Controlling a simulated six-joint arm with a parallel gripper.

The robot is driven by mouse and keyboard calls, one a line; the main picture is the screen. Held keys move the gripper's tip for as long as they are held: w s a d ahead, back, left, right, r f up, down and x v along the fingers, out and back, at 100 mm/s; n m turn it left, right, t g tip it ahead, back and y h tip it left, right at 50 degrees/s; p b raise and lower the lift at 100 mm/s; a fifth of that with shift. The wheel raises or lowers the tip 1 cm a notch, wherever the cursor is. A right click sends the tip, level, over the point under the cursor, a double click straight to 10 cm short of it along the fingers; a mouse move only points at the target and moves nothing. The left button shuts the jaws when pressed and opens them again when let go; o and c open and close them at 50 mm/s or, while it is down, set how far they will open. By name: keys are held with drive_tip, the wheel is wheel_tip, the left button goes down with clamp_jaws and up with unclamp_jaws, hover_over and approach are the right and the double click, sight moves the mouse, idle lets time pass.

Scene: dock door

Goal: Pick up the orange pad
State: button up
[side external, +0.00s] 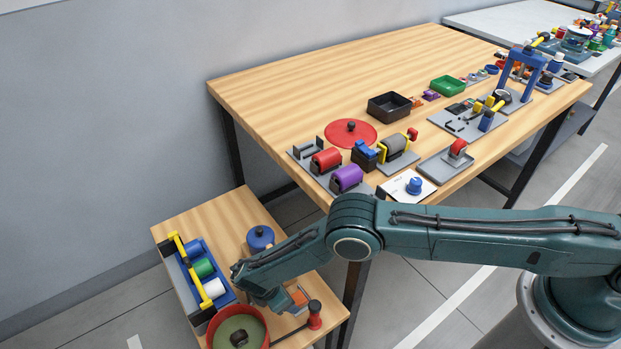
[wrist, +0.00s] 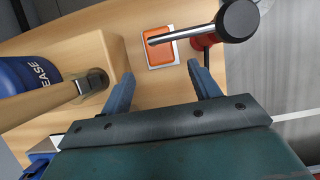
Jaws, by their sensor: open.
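The orange pad (wrist: 161,54) lies flat on a white square on the wooden surface in the wrist view. A metal rod crosses over part of it. In the side external view the orange pad (side external: 299,297) shows only partly, beside my arm's end. My gripper (wrist: 162,88) is open and empty, with its two blue-grey fingers apart, one to each side of the pad's lower edge in the picture. The pad lies just beyond the fingertips. In the side view my gripper is mostly hidden by my own arm.
A black-knobbed lever (wrist: 238,20) stands close to the pad's right, with a red part below. A blue grease can (wrist: 28,76) is at the left. In the side view, a red bowl (side external: 264,318) and a blue pot (side external: 260,238) share the small table.

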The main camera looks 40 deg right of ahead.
sight(299, 300)
drive_tip(key=shift+x, duration=2.55)
drive_tip(key=shift+s+d, duration=0.1)
drive_tip(key=shift+c, duration=0.4)
drive_tip(key=c, duration=1)
